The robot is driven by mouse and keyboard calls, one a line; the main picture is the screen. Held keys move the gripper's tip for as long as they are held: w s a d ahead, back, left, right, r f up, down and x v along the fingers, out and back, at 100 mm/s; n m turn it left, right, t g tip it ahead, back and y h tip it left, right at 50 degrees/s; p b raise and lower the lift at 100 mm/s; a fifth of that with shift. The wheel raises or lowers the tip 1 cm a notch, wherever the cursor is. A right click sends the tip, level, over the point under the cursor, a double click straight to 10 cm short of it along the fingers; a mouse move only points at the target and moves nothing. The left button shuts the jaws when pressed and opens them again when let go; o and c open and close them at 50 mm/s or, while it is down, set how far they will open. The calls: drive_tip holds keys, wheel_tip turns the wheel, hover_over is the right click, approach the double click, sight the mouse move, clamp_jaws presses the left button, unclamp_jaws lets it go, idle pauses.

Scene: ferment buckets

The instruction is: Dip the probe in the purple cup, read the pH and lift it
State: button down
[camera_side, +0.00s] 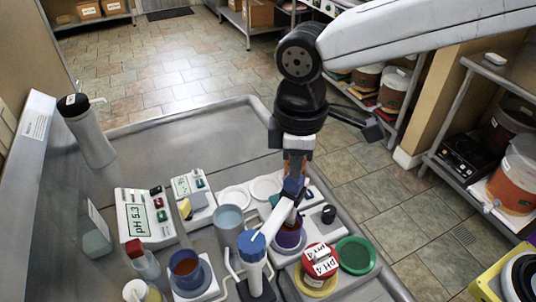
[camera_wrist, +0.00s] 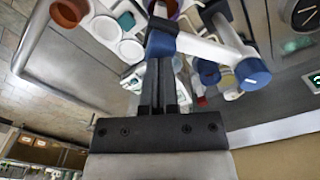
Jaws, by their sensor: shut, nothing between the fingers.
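The probe's white arm (camera_side: 273,217) runs from a blue-capped post (camera_side: 252,243) to a blue head (camera_side: 292,187) above that cup. The probe below the head reaches down to the cup's mouth; its tip is hidden. My gripper (camera_side: 294,170) is shut and empty, directly over the blue head, seemingly touching it. In the wrist view my closed fingers (camera_wrist: 159,68) end at the blue head (camera_wrist: 161,43). A meter (camera_side: 145,217) at left reads pH 5.3.
A grey-blue cup (camera_side: 229,222), a cup of dark liquid (camera_side: 187,268), a red-lidded pot marked pH 4 (camera_side: 320,261) and a green dish (camera_side: 355,254) crowd around. White dishes (camera_side: 266,187) lie behind. A second meter (camera_side: 193,191) stands behind the first.

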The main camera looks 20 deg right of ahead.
drive_tip(key=shift+r, duration=2.25)
idle(5.8)
